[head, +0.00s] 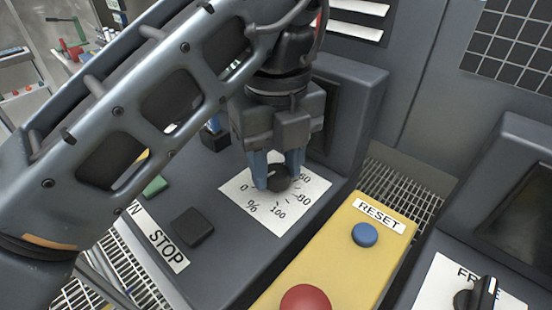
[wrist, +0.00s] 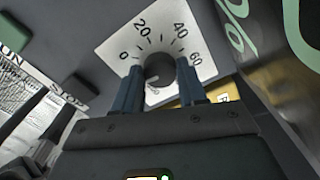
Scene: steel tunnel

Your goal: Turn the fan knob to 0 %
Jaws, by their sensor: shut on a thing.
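The fan knob (head: 279,178) is a dark round knob on a white dial plate (head: 233,192) marked from 0 to 100 and with a % sign. In the wrist view the knob (wrist: 159,67) stands between my blue fingers, with the marks 0, 20, 40 and 60 showing around it. My gripper (head: 278,172) comes down from above and is shut on the knob, one finger on each side. I cannot tell which mark the knob points to. The fingers and gripper body hide part of the dial.
A yellow box with a blue RESET button (head: 364,234) and a red button (head: 305,299) stands to the right of the dial. A dark STOP button (head: 193,227) and a green button (head: 155,186) lie to its left. A dark framed screen (head: 330,115) rises behind.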

